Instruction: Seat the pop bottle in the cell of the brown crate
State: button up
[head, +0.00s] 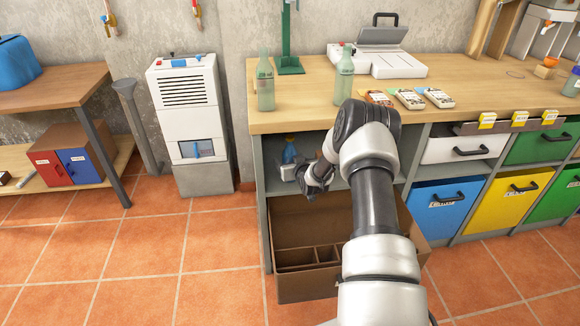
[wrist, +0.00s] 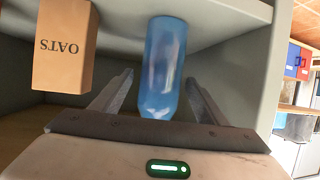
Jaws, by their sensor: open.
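A translucent blue bottle (head: 289,152) stands in the open shelf bay under the counter; no label tells me whether it is the pop bottle. In the wrist view, which is upside down, the blue bottle (wrist: 164,65) lies between the fingers of my gripper (wrist: 159,80). The fingers are open, with a visible gap on each side of it. In the head view my gripper (head: 314,182) is at the bay, partly hidden by my arm. The brown crate (head: 310,291) is below on the floor, with divided cells at its front left; my arm hides part of it.
An oats box (wrist: 62,50) is beside the bottle in the bay. The bay's side wall (wrist: 245,70) is close on the other side. Two pale green bottles (head: 265,82) (head: 344,78) stand on the wooden counter (head: 305,88) above. Coloured drawers (head: 502,202) are to the right.

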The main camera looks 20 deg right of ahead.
jog(key=shift+w, duration=0.1)
jog(key=shift+c, duration=0.3)
jog(key=c, duration=1.1)
jog(key=shift+c, duration=1)
jog(key=shift+r, duration=0.1)
